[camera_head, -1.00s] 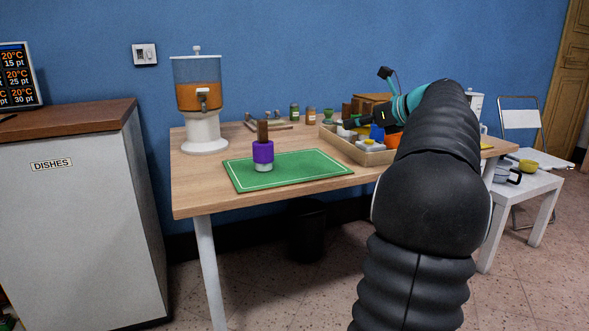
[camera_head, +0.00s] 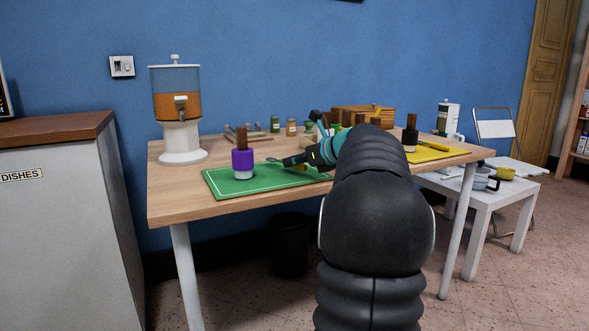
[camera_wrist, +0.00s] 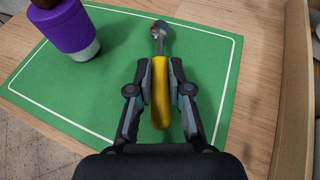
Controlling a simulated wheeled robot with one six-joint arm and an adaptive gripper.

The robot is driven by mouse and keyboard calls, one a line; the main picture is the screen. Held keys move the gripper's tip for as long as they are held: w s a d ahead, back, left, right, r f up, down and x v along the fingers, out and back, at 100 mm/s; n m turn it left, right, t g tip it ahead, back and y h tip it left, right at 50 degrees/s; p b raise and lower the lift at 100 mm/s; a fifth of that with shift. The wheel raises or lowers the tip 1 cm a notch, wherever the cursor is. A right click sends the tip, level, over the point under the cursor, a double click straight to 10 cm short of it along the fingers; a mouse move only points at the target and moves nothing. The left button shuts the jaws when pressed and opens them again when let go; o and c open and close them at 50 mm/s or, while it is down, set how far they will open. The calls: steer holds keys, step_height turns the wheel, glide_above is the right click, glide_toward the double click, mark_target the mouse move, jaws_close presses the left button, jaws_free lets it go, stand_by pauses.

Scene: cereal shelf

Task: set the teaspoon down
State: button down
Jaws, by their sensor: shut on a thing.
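The teaspoon (camera_wrist: 160,92) has a yellow handle and a shiny metal bowl, and shows in the wrist view with its bowl pointing away from me. My gripper (camera_wrist: 160,72) is shut on the yellow handle. The spoon is over the green mat (camera_wrist: 103,68); whether it touches the mat I cannot tell. In the head view my gripper (camera_head: 290,160) is low over the right part of the mat, and the spoon's metal end shows just left of it.
A purple-banded jar with a brown top (camera_head: 243,161) stands on the mat, left of the spoon. A drink dispenser (camera_head: 178,112) stands at the table's back left. A yellow mat (camera_head: 428,154) lies at the right. The mat's front part is clear.

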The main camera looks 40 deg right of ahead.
steer(key=shift+f, duration=0.5)
steer(key=shift+f, duration=0.1)
steer(key=c, duration=1.1)
jaws_free()
steer(key=shift+s+r, duration=0.3)
steer(key=p+v, duration=0.1)
steer(key=v, duration=1)
steer(key=shift+s+p, duration=0.15)
steer(key=shift+p, duration=0.2)
